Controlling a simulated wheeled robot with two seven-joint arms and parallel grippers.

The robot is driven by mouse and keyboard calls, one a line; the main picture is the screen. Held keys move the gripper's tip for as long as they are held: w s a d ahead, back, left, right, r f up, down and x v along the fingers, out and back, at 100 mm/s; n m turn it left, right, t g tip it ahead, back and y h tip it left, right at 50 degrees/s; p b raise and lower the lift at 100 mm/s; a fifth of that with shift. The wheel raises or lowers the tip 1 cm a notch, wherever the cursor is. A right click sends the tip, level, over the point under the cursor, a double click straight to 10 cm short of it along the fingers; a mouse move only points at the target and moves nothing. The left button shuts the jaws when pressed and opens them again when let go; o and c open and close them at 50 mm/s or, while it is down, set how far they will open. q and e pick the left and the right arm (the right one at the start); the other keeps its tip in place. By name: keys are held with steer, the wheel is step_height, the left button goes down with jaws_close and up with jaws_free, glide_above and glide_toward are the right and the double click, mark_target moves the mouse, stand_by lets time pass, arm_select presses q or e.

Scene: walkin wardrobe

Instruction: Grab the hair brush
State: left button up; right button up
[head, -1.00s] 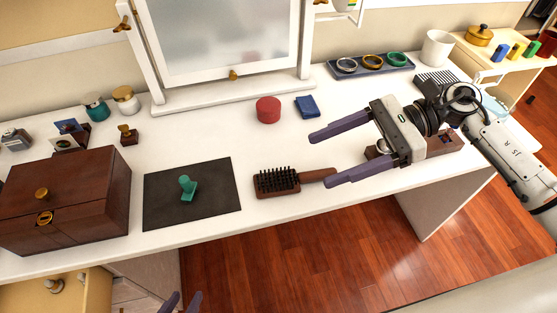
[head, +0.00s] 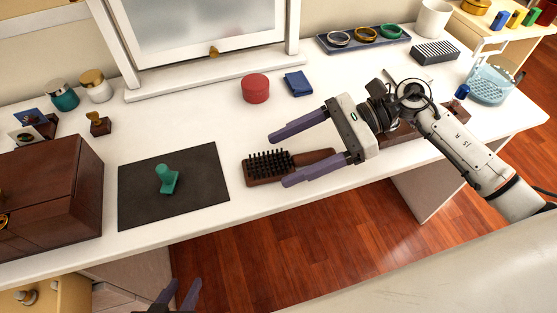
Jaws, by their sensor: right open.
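The hair brush (head: 267,167) is brown with dark bristles facing up. It lies on the white table near its front edge, its handle pointing right. My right gripper (head: 278,160) is open over the brush, one purple finger on the far side and the other across the near side of the brush in the picture. The near finger hides part of the brush. I cannot tell how high the fingers are above it. My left gripper (head: 179,292) shows only its purple fingertips, apart from each other, at the bottom edge, in front of the table.
A dark mat (head: 140,194) with a green stamp-like object (head: 168,179) lies left of the brush. A brown box (head: 60,190) stands further left. A red round box (head: 255,88) and a blue folded item (head: 298,83) lie behind. The table between them is clear.

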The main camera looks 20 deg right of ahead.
mark_target(268, 161)
steer(key=x, duration=0.4)
steer(key=shift+w+a+p, duration=0.25)
steer(key=shift+a+p, duration=0.05)
steer(key=shift+a, duration=0.05)
steer(key=shift+r, duration=0.1)
steer(key=c, duration=1.2)
